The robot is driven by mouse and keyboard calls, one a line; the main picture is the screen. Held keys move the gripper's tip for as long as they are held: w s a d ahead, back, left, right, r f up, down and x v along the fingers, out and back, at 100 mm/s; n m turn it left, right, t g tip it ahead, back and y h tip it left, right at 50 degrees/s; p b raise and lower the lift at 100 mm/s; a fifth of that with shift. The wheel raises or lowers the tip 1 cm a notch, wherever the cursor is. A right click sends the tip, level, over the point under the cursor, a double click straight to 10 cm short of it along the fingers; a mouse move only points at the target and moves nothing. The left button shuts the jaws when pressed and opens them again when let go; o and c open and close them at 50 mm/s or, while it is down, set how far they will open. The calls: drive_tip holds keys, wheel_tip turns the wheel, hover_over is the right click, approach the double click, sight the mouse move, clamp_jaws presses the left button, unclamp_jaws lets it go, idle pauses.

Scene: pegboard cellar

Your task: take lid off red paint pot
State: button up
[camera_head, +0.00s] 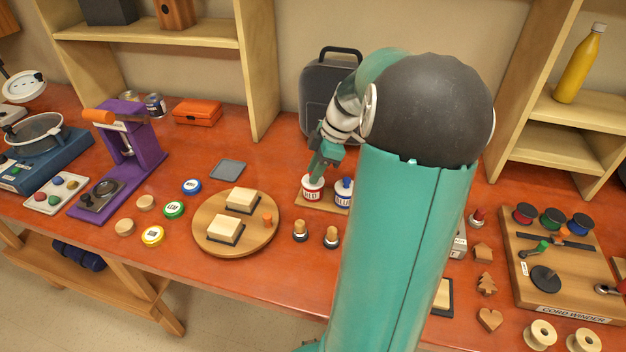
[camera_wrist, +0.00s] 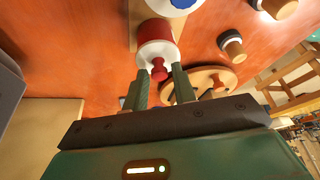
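The red paint pot (camera_head: 312,194) stands on a small wooden base in the middle of the table. In the wrist view its red wall (camera_wrist: 155,30) shows behind the white lid (camera_wrist: 148,54), which has a red knob (camera_wrist: 158,69). The lid sits on the pot. My gripper (camera_wrist: 160,80) is open, with its fingertips on either side of the knob and gaps showing between. In the head view my gripper (camera_head: 321,170) comes down onto the pot's top from above and hides part of the lid.
A blue paint pot (camera_head: 344,191) stands close to the right of the red one. A round wooden board (camera_head: 266,236) with two blocks lies to the left. Two corks (camera_head: 331,237) stand in front. A dark case (camera_head: 318,95) stands behind. A grey square (camera_head: 228,169) lies at left.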

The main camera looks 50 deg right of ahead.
clamp_jaws()
drive_tip(key=shift+r, duration=0.15)
